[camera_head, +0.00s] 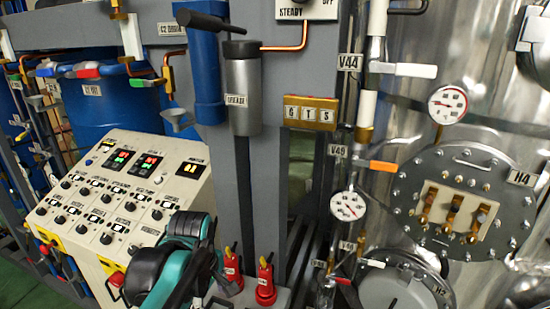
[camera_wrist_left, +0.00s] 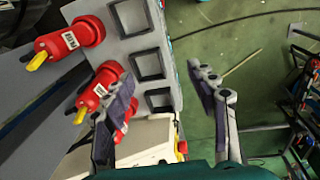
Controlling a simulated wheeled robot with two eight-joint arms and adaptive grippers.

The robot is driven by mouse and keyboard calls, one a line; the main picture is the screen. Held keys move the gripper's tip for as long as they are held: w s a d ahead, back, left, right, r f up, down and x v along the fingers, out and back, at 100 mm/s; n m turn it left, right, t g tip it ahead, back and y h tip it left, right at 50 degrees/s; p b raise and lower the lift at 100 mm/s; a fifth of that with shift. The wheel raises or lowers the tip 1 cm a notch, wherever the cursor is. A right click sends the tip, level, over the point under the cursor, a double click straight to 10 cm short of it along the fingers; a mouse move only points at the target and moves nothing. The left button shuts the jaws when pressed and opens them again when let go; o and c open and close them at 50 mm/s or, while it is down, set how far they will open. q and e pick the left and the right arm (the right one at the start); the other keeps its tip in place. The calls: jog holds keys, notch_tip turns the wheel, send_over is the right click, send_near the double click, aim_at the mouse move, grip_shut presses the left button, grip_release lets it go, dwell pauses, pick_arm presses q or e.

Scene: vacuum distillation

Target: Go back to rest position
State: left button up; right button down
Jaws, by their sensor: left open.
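My left arm (camera_head: 178,262), teal and black, rises from the bottom edge in the head view, in front of the control panel's lower right side. In the left wrist view my left gripper (camera_wrist_left: 155,75) has its two dark fingers spread wide. Nothing is between them but background. Its left finger overlaps the lower red fittings in that picture; contact cannot be told. My right gripper and right arm are in neither view.
A beige control panel (camera_head: 120,195) is left. Gauges, valves and a metal tank (camera_head: 500,110) are right. Green floor (camera_wrist_left: 265,60) shows open beyond the right finger.

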pick_arm(q)
jog(key=s+a+f+m+t+b, duration=0.1)
jog(key=s+f+m+t+b, duration=0.2)
jog(key=f, duration=0.9)
jog(key=s+a+f+m+t+b, duration=0.2)
jog(key=s+f+m+b, duration=0.3)
jog(key=f+m+b, duration=0.5)
notch_tip(320, 180, down, 2)
jog(key=b, duration=0.4)
jog(key=shift+a+t, duration=0.25)
jog(key=shift+t, duration=0.15)
